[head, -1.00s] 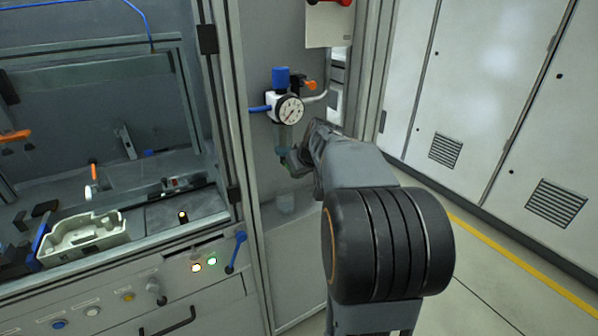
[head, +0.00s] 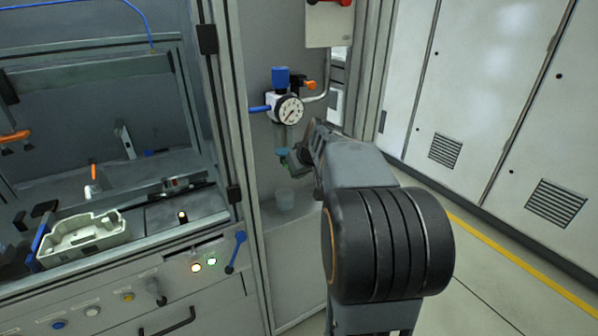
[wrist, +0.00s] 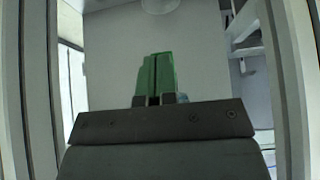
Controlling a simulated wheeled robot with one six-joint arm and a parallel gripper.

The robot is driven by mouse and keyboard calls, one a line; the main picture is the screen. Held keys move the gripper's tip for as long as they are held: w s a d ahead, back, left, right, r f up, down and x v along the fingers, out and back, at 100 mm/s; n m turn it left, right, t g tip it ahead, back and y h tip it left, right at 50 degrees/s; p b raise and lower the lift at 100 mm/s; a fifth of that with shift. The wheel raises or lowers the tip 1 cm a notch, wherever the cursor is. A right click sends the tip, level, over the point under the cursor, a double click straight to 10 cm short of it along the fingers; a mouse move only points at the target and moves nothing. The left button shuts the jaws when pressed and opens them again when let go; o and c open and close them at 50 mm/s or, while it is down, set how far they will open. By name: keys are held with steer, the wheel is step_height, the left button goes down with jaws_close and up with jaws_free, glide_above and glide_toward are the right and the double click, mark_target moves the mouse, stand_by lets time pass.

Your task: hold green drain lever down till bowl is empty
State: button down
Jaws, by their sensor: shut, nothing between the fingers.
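The clear filter bowl (head: 287,135) hangs under the round gauge on the cabinet's side panel. The green drain lever (head: 282,152) shows as a small teal piece at the bowl's bottom. My gripper (head: 295,163) is just below and right of the lever; I cannot tell whether they touch. In the wrist view my gripper (wrist: 157,75) shows two green fingers shut together with nothing between them. The liquid level in the bowl is too small to read.
A translucent cup (head: 285,199) stands below the bowl. The pressure gauge (head: 289,109), a blue knob (head: 281,77) and an orange valve handle (head: 309,86) sit above. An upright frame post (head: 236,120) is at left. A pale tray (head: 85,238) lies on the bench.

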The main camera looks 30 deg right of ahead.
stand_by(0.4)
steer(key=shift+r+p, duration=0.55)
steer(key=shift+r, duration=0.25)
steer(key=w+r+p+v, duration=0.1)
steer(key=p+v, duration=0.4)
steer(key=v, duration=0.4)
steer(key=shift+r, duration=0.4)
steer(key=shift+w, duration=0.15)
